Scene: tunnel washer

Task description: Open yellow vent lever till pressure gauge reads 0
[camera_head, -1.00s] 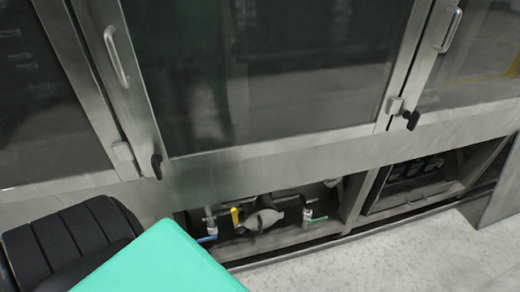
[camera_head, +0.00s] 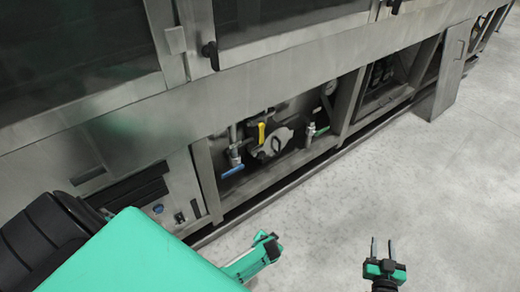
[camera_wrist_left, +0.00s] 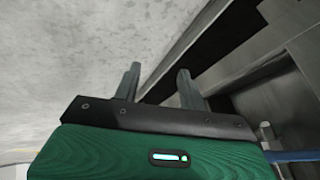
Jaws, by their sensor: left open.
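The yellow lever (camera_head: 261,132) stands upright among pipes and valves in the open lower bay of the steel machine. A small round gauge (camera_head: 330,87) sits behind, to its right; its reading is too small to tell. My left gripper (camera_wrist_left: 158,69) is open and empty in the left wrist view. In the head view, the left arm's end is low and in front of the bay, apart from the lever, with its fingers not clear. My right gripper (camera_head: 382,241) is open and empty over the floor at lower right, away from the lever.
A blue-handled valve (camera_head: 232,171) is left of the yellow lever, and a green-handled valve (camera_head: 320,131) is right of it. A steel frame (camera_head: 345,103) bounds the bay. The pale floor (camera_head: 430,180) is clear at right.

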